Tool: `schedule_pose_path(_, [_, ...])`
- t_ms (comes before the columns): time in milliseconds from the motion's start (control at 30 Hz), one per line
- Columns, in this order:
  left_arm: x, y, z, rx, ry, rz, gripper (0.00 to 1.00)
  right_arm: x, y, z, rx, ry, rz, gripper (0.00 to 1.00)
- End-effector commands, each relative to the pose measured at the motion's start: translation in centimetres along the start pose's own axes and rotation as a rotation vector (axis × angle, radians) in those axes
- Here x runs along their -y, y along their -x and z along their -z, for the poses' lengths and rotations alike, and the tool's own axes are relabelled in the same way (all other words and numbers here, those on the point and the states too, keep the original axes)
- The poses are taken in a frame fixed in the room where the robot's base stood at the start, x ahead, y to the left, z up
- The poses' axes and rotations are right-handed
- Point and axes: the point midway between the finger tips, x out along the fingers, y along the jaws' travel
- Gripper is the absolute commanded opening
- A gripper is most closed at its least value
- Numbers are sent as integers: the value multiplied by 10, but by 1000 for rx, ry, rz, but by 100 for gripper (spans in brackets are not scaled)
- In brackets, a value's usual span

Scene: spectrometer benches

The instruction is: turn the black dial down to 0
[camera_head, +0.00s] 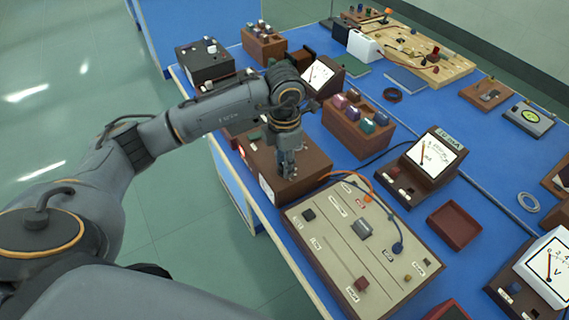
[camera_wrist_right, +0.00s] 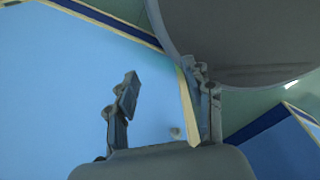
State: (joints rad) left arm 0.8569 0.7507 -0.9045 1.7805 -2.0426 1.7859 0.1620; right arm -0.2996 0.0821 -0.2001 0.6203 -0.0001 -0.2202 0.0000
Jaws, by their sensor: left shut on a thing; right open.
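My left gripper (camera_head: 288,168) points down onto the top of a brown box (camera_head: 308,180) at the near edge of the blue bench in the head view. Its fingers are shut at the box top, around where a knob would sit. The black dial itself is hidden by the fingers, so its pointer and scale cannot be read. A red light (camera_head: 241,152) glows at the left side of the box. My right gripper (camera_wrist_right: 164,85) is open and empty in the right wrist view, with a pale blue surface behind it.
A grey circuit panel (camera_head: 330,255) with an orange lead lies just in front of the box. A crate of coloured pieces (camera_head: 345,128) and a meter (camera_head: 428,160) stand behind. A dark red tray (camera_head: 453,226) lies to the right. Bare blue bench surrounds the tray.

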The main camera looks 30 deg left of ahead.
Motion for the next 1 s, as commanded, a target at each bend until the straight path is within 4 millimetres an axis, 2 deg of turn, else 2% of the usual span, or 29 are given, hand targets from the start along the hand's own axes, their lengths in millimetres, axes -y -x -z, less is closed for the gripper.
schedule_pose_path(300, [0,0,0,1,110,-1,0,3,-5,0,0,-1,3,52])
schedule_pose_path(800, [-1,1,0,1,129,-1,0,4,-6,0,0,-2,4,52])
schedule_pose_path(833, [-1,1,0,1,129,-1,31,4,-6,0,0,-2,4,52])
schedule_pose_path(933, [0,1,0,1,128,-1,52,3,-6,0,0,-2,4,52])
schedule_pose_path(1000, [0,0,0,1,128,-1,52,3,-6,0,0,-2,4,52])
